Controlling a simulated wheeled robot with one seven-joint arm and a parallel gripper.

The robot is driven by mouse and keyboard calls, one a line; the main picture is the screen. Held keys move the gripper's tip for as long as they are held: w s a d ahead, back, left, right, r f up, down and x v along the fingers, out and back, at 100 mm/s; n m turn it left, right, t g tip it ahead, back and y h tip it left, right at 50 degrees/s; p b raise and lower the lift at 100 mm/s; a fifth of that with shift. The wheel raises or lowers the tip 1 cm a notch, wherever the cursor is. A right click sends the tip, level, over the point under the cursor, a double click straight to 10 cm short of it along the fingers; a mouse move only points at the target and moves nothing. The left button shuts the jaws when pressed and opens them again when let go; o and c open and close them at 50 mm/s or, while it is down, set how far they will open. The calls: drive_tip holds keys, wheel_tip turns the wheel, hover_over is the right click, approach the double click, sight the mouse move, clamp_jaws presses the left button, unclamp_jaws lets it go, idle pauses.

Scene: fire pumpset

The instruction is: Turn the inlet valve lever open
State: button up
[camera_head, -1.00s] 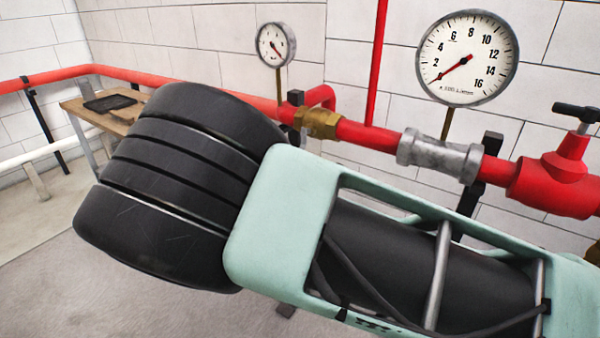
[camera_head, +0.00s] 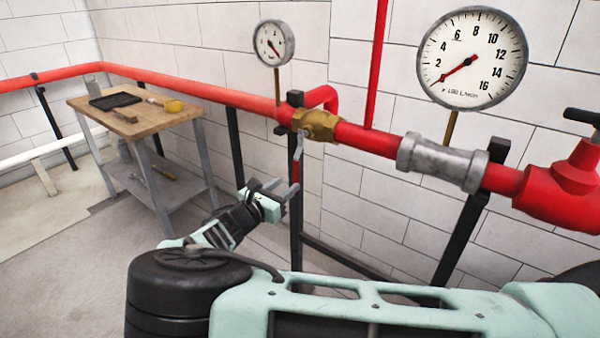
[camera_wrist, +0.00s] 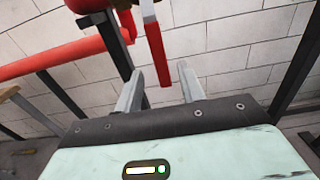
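The inlet valve is a brass body (camera_head: 317,124) on the red pipe in the head view. Its lever (camera_head: 297,160), with a red grip, hangs down below the body. My gripper (camera_head: 284,187) is at the lower end of the lever. In the wrist view the red grip (camera_wrist: 157,52) comes down from the top between the two grey fingers of my gripper (camera_wrist: 160,68). The fingers are spread, with a gap on each side of the grip. The exact depth of the grip between the fingers is hard to tell.
A wooden table (camera_head: 140,118) with a black tray and tools stands at the left. A black pipe support (camera_head: 295,225) stands behind my gripper. A large gauge (camera_head: 472,60) and a small gauge (camera_head: 273,43) rise above the red pipe (camera_head: 370,137). Open floor lies at lower left.

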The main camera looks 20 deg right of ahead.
sight(295, 178)
drive_tip(key=p+x, duration=0.1)
drive_tip(key=x, duration=0.6)
drive_tip(key=shift+w+d, duration=0.1)
drive_tip(key=shift+d, duration=0.05)
clamp_jaws()
